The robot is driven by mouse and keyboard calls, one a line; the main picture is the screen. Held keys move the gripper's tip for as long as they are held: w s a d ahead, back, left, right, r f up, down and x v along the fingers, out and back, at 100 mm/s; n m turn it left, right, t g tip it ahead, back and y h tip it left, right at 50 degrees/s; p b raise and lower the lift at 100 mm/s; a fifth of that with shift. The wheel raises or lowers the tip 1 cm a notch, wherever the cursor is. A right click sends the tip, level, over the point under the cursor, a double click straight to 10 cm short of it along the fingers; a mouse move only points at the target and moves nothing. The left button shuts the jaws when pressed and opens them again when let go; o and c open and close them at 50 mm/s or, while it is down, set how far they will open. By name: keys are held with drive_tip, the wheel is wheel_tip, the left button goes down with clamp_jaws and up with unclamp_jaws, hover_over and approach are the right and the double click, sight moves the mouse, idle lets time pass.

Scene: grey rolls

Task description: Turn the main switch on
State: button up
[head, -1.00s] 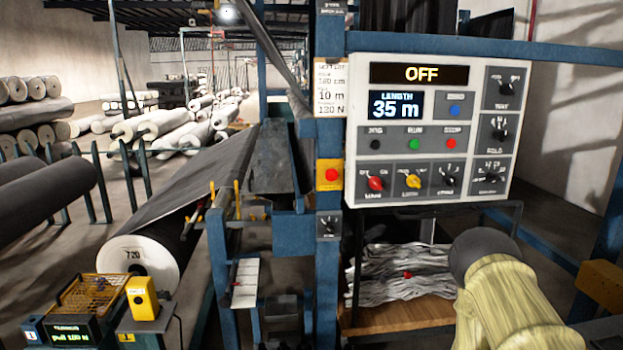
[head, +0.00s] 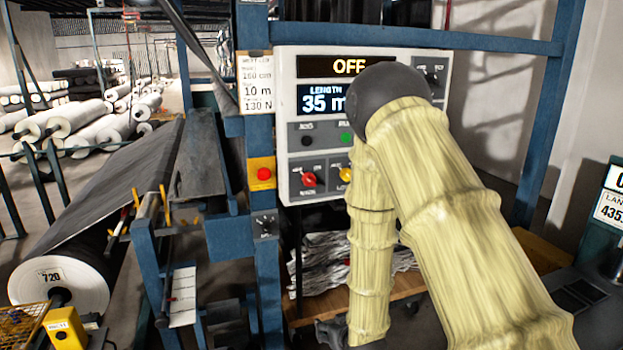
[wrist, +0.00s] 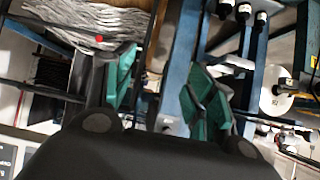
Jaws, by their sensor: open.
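The control panel (head: 289,120) faces me in the head view, with "OFF" on its top display (head: 348,66) and 35 m on the length display (head: 320,99). A red rotary knob (head: 308,180) sits at its lower left, and a yellow knob (head: 346,174) beside it is partly hidden by my arm. My arm covers the panel's right part. My gripper (wrist: 165,85) is open and empty in the wrist view, with green pads apart. It hangs below the panel, and the knobs are not seen in that view.
A red button on a yellow box (head: 263,173) and a small dark switch (head: 265,225) are on the blue post left of the panel. Crumpled grey material (head: 325,262) lies on a shelf below.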

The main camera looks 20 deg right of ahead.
drive_tip(key=w+r+t, duration=0.1)
drive_tip(key=w+r, duration=0.2)
drive_tip(key=r, duration=0.3)
drive_tip(key=w+d+r+t+p, duration=0.1)
drive_tip(key=w+r+t, duration=0.1)
drive_tip(key=w+r, duration=0.35)
drive_tip(key=w+r+t, duration=0.1)
drive_tip(key=r, duration=0.6)
drive_tip(key=t+p, duration=0.1)
drive_tip(key=t, duration=0.2)
approach(312, 183)
drive_tip(key=shift+n, duration=0.3)
drive_tip(key=w+p, duration=0.3)
drive_tip(key=w, duration=0.7)
drive_tip(key=shift+a+f+p, duration=0.1)
drive_tip(key=shift+p, duration=0.3)
drive_tip(key=c, duration=1)
